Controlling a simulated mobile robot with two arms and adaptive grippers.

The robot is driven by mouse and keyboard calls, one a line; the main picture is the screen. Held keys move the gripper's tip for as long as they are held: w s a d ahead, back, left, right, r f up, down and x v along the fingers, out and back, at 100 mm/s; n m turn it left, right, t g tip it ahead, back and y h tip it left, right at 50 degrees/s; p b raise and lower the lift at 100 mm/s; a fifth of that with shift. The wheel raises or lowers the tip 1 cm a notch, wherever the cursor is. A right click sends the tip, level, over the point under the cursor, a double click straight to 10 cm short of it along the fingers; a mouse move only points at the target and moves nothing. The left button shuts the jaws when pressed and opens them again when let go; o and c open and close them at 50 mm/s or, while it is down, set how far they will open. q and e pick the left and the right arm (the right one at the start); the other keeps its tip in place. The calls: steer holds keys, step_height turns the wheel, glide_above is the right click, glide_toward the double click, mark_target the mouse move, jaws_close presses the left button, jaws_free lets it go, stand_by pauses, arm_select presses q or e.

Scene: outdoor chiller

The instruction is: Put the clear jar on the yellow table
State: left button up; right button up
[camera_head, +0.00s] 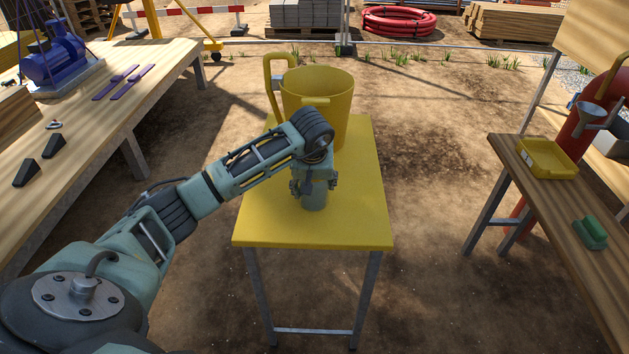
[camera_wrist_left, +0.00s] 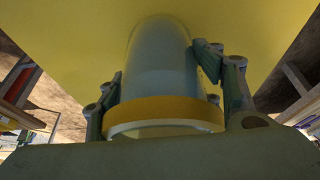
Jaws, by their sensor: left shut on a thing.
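The yellow table (camera_head: 352,222) stands in the middle of the head view. My left gripper (camera_head: 314,188) points down over its top and is shut on the clear jar (camera_head: 314,201). The jar looks grey-blue and see-through and is upright; its upper part is hidden by the gripper. In the left wrist view, the jar (camera_wrist_left: 158,62) sits between the two fingers and shows a yellow band near the camera. The yellow table top (camera_wrist_left: 70,50) fills the space behind it. I cannot tell whether the jar's base touches the table. My right gripper is not in view.
A large yellow bucket-like container (camera_head: 330,95) with a tall handle stands at the table's back. A wooden bench (camera_head: 100,120) with a blue machine (camera_head: 60,58) is at left. Another bench at right holds a yellow tray (camera_head: 546,158) and a green object (camera_head: 590,233). The table's front is clear.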

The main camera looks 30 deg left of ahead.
arm_select(q)
steer(key=o, duration=1.9)
steer(key=shift+s, duration=0.1)
steer(key=shift+d+r, duration=0.1)
steer(key=shift+r, duration=0.4)
steer(key=b+v, duration=0.1)
steer(key=v, duration=1)
steer(key=shift+s, duration=0.2)
steer(key=shift+d, duration=0.1)
